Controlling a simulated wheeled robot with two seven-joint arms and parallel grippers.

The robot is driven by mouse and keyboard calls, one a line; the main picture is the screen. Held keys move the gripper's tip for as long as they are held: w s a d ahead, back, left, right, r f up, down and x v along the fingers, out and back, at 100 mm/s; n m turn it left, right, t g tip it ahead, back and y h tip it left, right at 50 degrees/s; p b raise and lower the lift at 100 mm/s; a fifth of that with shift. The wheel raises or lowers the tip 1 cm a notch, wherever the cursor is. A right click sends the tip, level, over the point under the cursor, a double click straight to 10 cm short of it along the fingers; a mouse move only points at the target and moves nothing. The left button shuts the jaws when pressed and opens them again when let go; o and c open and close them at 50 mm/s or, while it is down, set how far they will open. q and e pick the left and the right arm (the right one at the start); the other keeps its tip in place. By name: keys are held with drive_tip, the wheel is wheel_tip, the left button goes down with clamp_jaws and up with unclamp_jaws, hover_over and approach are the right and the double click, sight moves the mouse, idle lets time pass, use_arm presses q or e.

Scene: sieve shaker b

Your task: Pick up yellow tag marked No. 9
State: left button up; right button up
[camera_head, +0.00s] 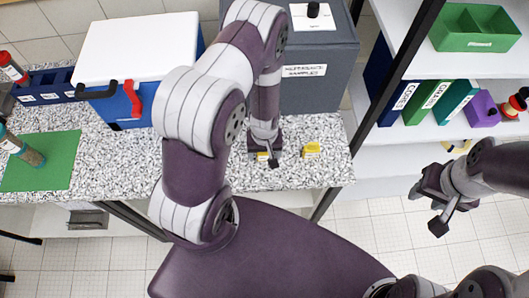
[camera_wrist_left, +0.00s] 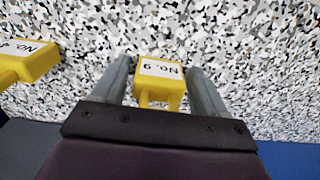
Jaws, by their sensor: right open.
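The yellow tag marked No. 9 (camera_wrist_left: 160,85) lies on the speckled counter, its white label upside down in the left wrist view. My left gripper (camera_wrist_left: 160,72) is open, with one finger on each side of this tag and a visible gap on both sides. In the head view, my left gripper (camera_head: 264,158) is low over the counter and partly hides a yellow tag (camera_head: 262,156). A second yellow tag (camera_head: 311,150) lies to its right; it shows at the left edge of the wrist view (camera_wrist_left: 28,60), its number unclear. My right gripper (camera_head: 425,208) is open and empty, off the counter at right.
A blue cooler with a white lid (camera_head: 135,50) and a grey box (camera_head: 318,75) stand at the back of the counter (camera_head: 330,172). A green mat (camera_head: 45,165) lies at left. Shelves with binders (camera_head: 430,100) and a green tray (camera_head: 475,28) stand at right.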

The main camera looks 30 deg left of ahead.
use_arm(q)
drive_tip(key=shift+w, duration=0.15)
drive_tip(key=c, duration=0.7)
drive_tip(key=shift+c, duration=0.2)
drive_tip(key=shift+r, duration=0.1)
